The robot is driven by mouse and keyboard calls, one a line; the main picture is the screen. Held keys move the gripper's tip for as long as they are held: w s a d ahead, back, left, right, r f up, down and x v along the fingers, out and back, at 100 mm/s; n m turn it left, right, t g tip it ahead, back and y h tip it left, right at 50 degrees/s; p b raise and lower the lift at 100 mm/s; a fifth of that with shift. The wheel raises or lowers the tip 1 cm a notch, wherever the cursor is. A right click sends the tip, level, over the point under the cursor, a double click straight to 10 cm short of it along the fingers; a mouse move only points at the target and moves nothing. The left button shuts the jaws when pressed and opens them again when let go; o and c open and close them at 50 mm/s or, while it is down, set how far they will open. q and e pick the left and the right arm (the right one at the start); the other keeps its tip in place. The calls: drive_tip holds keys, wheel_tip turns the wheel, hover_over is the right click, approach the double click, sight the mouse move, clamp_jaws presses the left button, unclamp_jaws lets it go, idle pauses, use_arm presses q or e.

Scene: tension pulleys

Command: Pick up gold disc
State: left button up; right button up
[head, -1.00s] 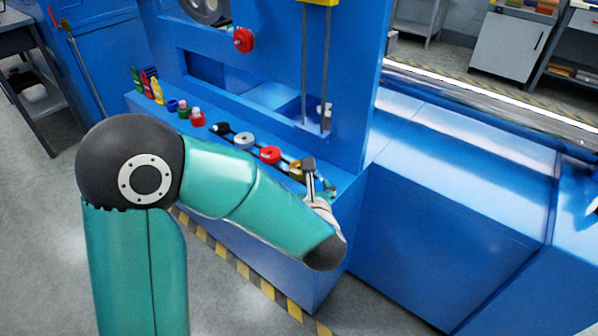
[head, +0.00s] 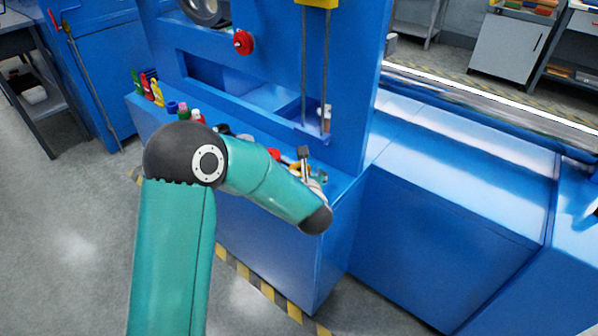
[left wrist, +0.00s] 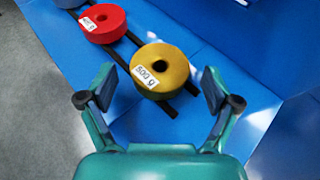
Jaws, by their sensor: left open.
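The gold disc (left wrist: 176,78) is a thick ring with a centre hole and a white label reading 500 g. In the left wrist view it lies on dark rails on the blue bench, ahead of and between the two fingers. My left gripper (left wrist: 160,88) is open and empty, its fingers spread to either side of the disc's near part, with no contact visible. In the head view my left gripper (head: 309,172) is over the right end of the bench shelf, and my arm hides most of the gold disc. My right gripper is not in view.
A red disc (left wrist: 108,32) with a white label sits on the same rails, up and left of the gold one. A blue upright panel (head: 350,90) rises behind the shelf.

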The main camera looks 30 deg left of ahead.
sight(301, 174)
use_arm(q)
drive_tip(key=shift+c, duration=0.2)
clamp_jaws()
drive_tip(key=shift+r, duration=0.1)
wheel_tip(301, 174, up, 20)
drive_tip(key=p, duration=0.4)
idle(0.4)
